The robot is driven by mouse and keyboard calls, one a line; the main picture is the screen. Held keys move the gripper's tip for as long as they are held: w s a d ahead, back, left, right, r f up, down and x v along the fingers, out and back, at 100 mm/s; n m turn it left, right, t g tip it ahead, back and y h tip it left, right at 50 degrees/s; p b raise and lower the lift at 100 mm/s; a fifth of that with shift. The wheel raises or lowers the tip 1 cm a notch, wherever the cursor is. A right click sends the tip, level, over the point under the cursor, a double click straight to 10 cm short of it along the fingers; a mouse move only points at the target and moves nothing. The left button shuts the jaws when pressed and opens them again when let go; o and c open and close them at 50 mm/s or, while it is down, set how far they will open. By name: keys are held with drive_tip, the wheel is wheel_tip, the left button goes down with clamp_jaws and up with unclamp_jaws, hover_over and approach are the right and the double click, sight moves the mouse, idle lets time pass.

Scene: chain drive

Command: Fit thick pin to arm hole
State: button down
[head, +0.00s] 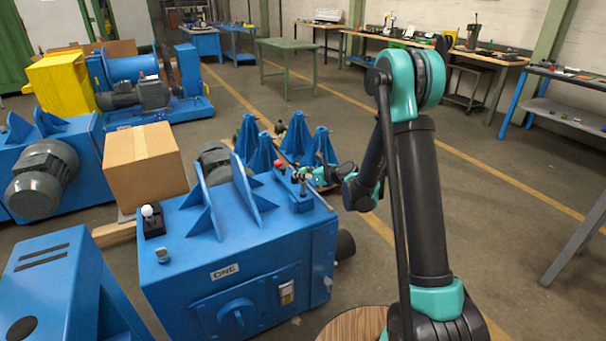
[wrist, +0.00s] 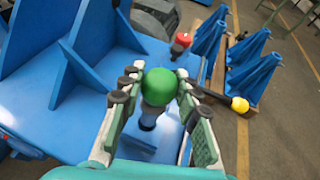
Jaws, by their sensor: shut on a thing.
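A grey pin with a round green head (wrist: 160,87) is between my fingertips in the wrist view. My gripper (wrist: 158,92) is shut on it, one finger on each side of the green head. Below the head, a grey shaft (wrist: 150,117) runs down toward the blue machine top; I cannot tell whether its lower end is seated in a hole. I cannot make out the arm hole.
A red-knobbed part (wrist: 181,43) stands just beyond my gripper, and a yellow-tipped part (wrist: 240,105) lies to the right. Blue upright plates (head: 247,190) rise left of my gripper. Several blue cone-like stands (head: 246,137) are behind. A cardboard box (head: 144,165) is at the left.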

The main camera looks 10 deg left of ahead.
sight(303, 186)
drive_tip(key=shift+f, duration=3.45)
drive_tip(key=c, duration=1)
unclamp_jaws()
drive_tip(key=shift+r, duration=0.1)
wheel_tip(303, 186, up, 10)
drive_tip(key=shift+f, duration=0.1)
